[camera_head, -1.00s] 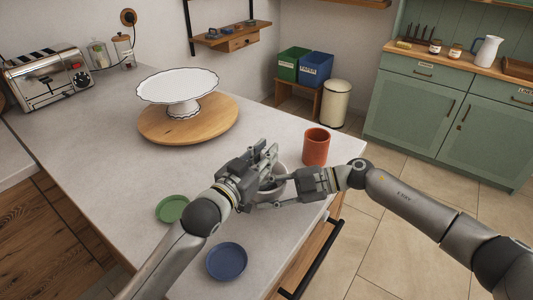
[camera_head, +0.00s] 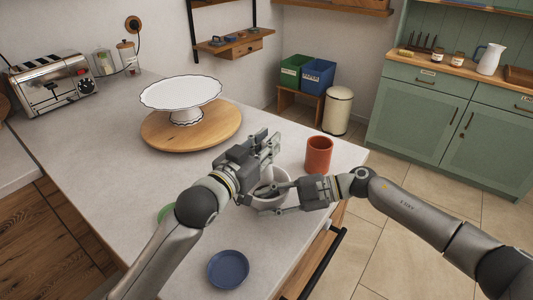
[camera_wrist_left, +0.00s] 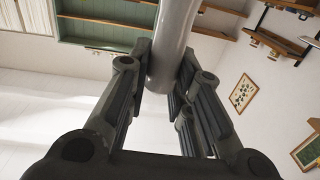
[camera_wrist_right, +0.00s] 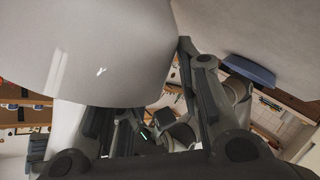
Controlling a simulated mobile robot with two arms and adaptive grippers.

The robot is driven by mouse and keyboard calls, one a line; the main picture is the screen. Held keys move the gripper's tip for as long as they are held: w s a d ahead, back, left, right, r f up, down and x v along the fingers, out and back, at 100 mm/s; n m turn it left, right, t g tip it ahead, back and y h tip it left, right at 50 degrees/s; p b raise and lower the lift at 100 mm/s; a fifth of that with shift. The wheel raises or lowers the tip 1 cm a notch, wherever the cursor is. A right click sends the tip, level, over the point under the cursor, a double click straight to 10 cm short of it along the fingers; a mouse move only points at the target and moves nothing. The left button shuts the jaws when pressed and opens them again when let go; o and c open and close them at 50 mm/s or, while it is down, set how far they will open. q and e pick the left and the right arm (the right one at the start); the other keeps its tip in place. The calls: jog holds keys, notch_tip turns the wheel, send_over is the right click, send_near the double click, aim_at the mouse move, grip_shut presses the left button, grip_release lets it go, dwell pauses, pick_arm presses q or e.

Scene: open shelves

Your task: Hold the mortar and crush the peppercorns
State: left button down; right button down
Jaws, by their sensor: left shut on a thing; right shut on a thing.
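The pale grey mortar (camera_head: 272,200) stands near the counter's right edge, partly covered by both grippers in the head view. It fills the upper left of the right wrist view (camera_wrist_right: 90,50). My right gripper (camera_head: 275,198) is shut on the mortar's side from the right. My left gripper (camera_head: 270,150) is above the mortar, shut on the pestle, a smooth grey rod (camera_wrist_left: 172,45) between its fingers in the left wrist view. The pestle's lower end and any peppercorns inside the mortar are hidden.
A terracotta cup (camera_head: 318,154) stands just behind the mortar. A blue dish (camera_head: 228,270) lies in front, and a green dish (camera_head: 166,212) is mostly behind my left arm. A white cake stand (camera_head: 182,93) sits on a round wooden board (camera_head: 165,135) at the back.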

pick_arm(q)
jog(key=shift+r, duration=2.8)
pick_arm(e)
jog(key=shift+d+f, duration=0.1)
jog(key=shift+f, duration=0.2)
pick_arm(q)
jog(key=shift+w+f, duration=0.1)
jog(key=shift+w, duration=0.05)
pick_arm(e)
jog(key=c, duration=0.9)
grip_release()
jog(key=shift+w, duration=0.15)
jog(key=shift+r, duration=0.15)
